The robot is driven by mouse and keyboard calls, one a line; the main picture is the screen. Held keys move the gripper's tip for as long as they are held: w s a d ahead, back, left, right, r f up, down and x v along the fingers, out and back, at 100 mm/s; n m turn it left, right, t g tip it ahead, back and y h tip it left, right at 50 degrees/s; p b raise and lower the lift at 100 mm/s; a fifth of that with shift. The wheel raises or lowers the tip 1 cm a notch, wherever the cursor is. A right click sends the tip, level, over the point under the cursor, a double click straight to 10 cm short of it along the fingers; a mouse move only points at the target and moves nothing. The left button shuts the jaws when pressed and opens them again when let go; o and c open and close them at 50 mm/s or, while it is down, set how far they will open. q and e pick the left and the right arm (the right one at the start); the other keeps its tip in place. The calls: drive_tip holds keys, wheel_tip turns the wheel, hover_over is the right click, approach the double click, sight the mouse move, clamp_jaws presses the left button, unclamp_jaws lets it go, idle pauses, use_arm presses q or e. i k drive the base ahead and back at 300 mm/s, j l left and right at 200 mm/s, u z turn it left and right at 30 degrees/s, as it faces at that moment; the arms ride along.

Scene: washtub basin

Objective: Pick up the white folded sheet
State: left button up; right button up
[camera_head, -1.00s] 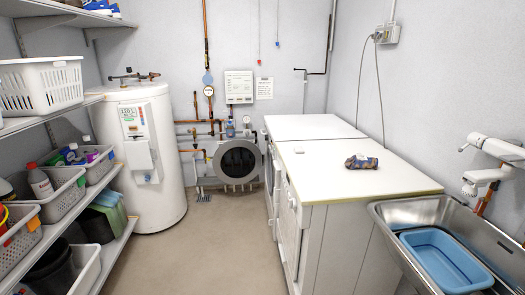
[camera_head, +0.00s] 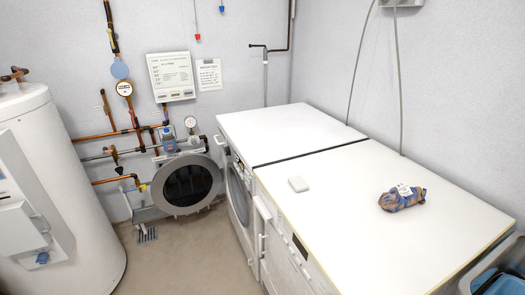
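A small white, flat block-like object (camera_head: 298,184) lies on the white top of the nearer machine, close to its left front edge. It may be the white folded sheet, but it is too small to make out folds. No other white cloth shows. Neither of my grippers is in view.
Two white front-loading machines stand side by side along the right wall; the nearer top (camera_head: 350,235) is mostly clear. A patterned bundle (camera_head: 402,198) lies on it. A sink corner (camera_head: 480,275) shows lower right. A white water tank (camera_head: 60,190) stands left, with free floor (camera_head: 190,255) between.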

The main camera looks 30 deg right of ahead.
sight(297, 182)
drive_tip(key=i, duration=0.8)
drive_tip(key=i+j+z, duration=0.15)
drive_tip(key=i, duration=1.4)
drive_tip(key=j+z, duration=0.05)
